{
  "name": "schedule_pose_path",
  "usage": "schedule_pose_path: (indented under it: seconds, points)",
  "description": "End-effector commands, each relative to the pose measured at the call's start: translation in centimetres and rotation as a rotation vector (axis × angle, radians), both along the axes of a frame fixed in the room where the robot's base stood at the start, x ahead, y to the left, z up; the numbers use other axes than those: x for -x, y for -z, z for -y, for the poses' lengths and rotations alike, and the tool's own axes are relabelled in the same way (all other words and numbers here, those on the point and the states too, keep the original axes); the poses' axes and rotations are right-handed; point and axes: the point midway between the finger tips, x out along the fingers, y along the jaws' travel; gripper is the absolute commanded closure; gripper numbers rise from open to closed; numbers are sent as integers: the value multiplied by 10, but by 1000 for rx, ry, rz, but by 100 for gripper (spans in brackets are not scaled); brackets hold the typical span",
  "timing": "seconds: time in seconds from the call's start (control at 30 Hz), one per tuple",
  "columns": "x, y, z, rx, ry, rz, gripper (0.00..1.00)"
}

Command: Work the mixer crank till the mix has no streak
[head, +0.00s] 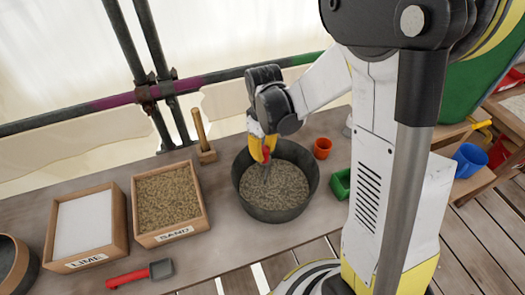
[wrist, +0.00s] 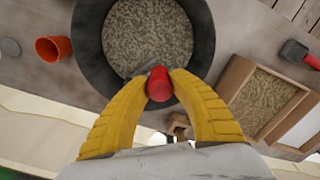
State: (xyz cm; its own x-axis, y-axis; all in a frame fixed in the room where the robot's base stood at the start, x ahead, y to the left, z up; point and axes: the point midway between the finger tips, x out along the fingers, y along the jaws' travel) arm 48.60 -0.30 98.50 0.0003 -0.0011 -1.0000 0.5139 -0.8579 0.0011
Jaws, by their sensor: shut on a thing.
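A dark round tub (head: 243,193) stands on the bench and holds a grainy grey-tan mix (head: 280,185); both show in the wrist view, the tub (wrist: 88,45) and the mix (wrist: 145,35). The mix looks evenly speckled, and I make out no clear streak. My gripper (head: 263,150) is over the tub's back left part. Its yellow fingers (wrist: 158,82) are shut on a red handle (wrist: 159,85), which has a grey piece below it reaching to the mix. The fingers partly hide the handle, and I cannot tell how the grey piece is joined or whether it forms a crank.
A sand box (head: 168,198) and a lime box (head: 86,225) stand left of the tub. A wooden-handled tool (head: 205,150) stands behind. A red-handled scraper (head: 140,275) lies in front. An orange cup (head: 322,148) and a green tray (head: 340,184) are close on the right.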

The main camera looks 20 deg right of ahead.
Motion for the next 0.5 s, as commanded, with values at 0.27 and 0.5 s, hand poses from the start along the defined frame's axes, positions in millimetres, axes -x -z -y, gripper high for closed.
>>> schedule_pose_path:
  seconds: [0.27, 0.5]
  points:
    - [6, 1, 13, 0, -180, 1, 100]
    - [11, 1, 29, 0, -404, 0, 100]
